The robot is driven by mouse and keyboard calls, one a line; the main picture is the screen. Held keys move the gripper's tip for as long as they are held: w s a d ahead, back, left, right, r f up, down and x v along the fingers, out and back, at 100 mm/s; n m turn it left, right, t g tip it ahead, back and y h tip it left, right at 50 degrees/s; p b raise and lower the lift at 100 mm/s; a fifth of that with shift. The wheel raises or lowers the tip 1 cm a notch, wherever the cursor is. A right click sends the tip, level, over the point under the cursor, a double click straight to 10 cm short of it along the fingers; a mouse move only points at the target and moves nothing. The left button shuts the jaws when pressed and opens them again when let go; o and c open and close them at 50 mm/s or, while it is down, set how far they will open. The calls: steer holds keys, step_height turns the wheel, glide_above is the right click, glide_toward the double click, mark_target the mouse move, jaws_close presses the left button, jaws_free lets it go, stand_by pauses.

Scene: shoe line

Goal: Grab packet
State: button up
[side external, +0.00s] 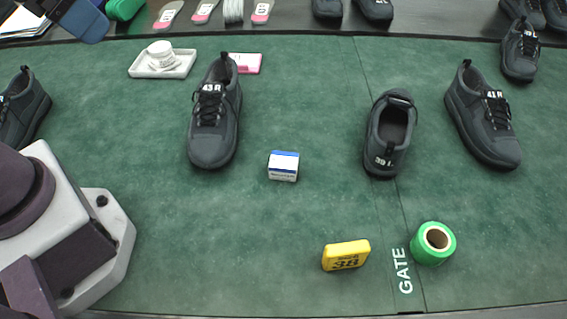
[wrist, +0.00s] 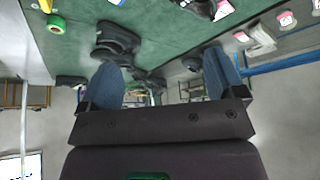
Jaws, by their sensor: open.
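A small white box with a blue top band (side external: 283,166) sits on the green mat near its middle, in front of the shoe marked 43 R. A flat pink and white packet-like item (side external: 246,63) lies behind that shoe, partly hidden by it. I cannot tell which of these is the packet. My gripper (wrist: 163,82) is open in the wrist view, its two blue fingers wide apart with nothing between them. In the side view, one blue finger shows at the top left corner, well away from the white box.
Dark shoes stand on the mat (side external: 290,240): 43 R (side external: 213,115), 39 L (side external: 390,135), 41 R (side external: 483,115) and others at the edges. A yellow block marked 38 (side external: 346,255) and a green tape roll (side external: 433,243) are at the front. A white tray (side external: 140,70) holds a white container.

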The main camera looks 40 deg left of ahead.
steer(key=m+t+y, duration=0.3)
steer(key=m+y, duration=0.6)
steer(key=m, duration=1.7)
glide_toward(283, 164)
steer(key=s+a, duration=0.1)
steer(key=s+a+f, duration=0.1)
steer(key=s, duration=0.1)
steer(key=s+a+f, duration=0.1)
steer(key=s, duration=0.1)
steer(key=shift+s+a, duration=0.25)
steer(key=w+d+m+t, duration=0.1)
steer(key=w+d+m+t+h, duration=0.1)
steer(key=w+d, duration=0.1)
steer(key=shift+w+r+m, duration=0.2)
steer(key=shift+r+m, duration=0.1)
steer(key=shift+r, duration=0.05)
steer(key=shift+w+a, duration=0.25)
steer(key=shift+w, duration=0.1)
steer(key=x, duration=0.6)
steer(key=shift+w+a, duration=0.15)
steer(key=shift+w, duration=0.1)
steer(key=shift+x, duration=2.8)
steer(key=shift+w+r, duration=0.15)
steer(key=shift+r, duration=0.05)
